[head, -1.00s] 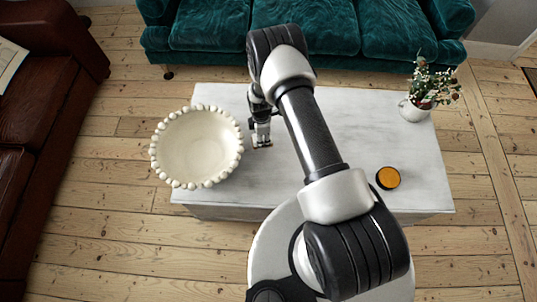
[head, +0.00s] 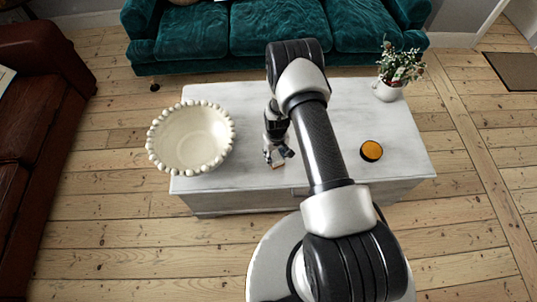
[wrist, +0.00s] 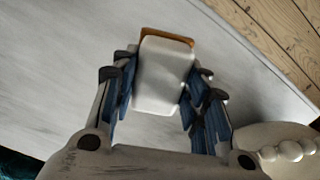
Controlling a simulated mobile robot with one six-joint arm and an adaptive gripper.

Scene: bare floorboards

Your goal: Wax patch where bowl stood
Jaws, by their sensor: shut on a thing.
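My gripper (head: 278,157) is low over the pale marble tabletop (head: 240,172), near its front edge and right of the bowl. It is shut on a small white block with an orange-brown strip at its far end (wrist: 163,78). I cannot tell whether the block touches the table. The cream bowl with a beaded rim (head: 191,138) sits at the table's left end, overhanging the left side; part of its rim shows in the wrist view (wrist: 285,152). A round dark tin with orange contents (head: 371,150) stands right of my arm. I can make out no distinct patch on the marble.
A potted plant (head: 391,86) stands at the table's back right corner. A teal sofa (head: 275,30) is behind the table and a brown leather sofa (head: 45,110) at the left. Bare floorboards (head: 130,230) lie in front. The tabletop between bowl and tin is otherwise clear.

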